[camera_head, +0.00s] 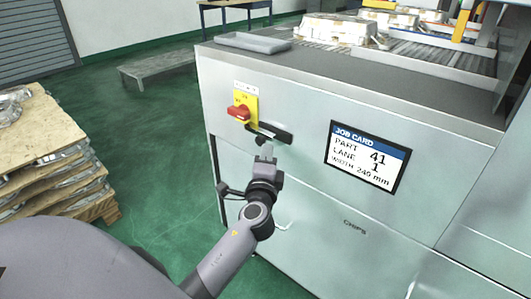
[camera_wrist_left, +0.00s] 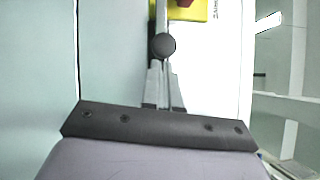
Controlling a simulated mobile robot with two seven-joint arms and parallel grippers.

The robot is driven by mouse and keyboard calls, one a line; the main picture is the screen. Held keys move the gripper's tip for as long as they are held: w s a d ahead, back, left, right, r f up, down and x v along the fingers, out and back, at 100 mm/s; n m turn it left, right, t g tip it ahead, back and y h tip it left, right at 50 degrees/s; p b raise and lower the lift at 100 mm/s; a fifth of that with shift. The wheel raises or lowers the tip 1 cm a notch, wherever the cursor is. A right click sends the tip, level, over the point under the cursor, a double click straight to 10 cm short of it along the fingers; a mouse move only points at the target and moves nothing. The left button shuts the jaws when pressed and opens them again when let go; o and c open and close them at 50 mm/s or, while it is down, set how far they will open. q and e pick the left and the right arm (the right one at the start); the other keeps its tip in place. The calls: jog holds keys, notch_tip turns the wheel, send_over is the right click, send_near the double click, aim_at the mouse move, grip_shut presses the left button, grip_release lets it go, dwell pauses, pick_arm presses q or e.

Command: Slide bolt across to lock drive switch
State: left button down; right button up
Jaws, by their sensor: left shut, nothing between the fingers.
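The drive switch (camera_head: 239,112) is a red rotary handle on a yellow plate (camera_head: 252,106), under a small white label on the machine's front panel. Just below it, a dark bolt rail (camera_head: 281,135) runs across the panel. A round dark knob (camera_wrist_left: 163,46) shows in the left wrist view, just ahead of my fingertips, with part of the yellow plate (camera_wrist_left: 186,12) beyond it. My left gripper (camera_head: 265,157) is just below the rail, its fingers shut and empty. I cannot tell whether the fingertips touch the knob. My right gripper is in neither view.
A job card screen (camera_head: 367,157) is on the panel right of the rail. A grey tray (camera_head: 253,42) and wrapped castings (camera_head: 335,28) are on the machine top. A stacked pallet (camera_head: 60,165) stands left, a low bench (camera_head: 157,68) behind. Green floor between is clear.

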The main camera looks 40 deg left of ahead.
aim_at(257, 133)
pick_arm(q)
jog(key=shift+a, duration=0.15)
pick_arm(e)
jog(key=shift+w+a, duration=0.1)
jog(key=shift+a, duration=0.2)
pick_arm(q)
jog(key=a, duration=0.4)
jog(key=shift+w+a+r, duration=0.1)
jog(key=shift+w+a, duration=0.1)
jog(key=shift+a, duration=0.15)
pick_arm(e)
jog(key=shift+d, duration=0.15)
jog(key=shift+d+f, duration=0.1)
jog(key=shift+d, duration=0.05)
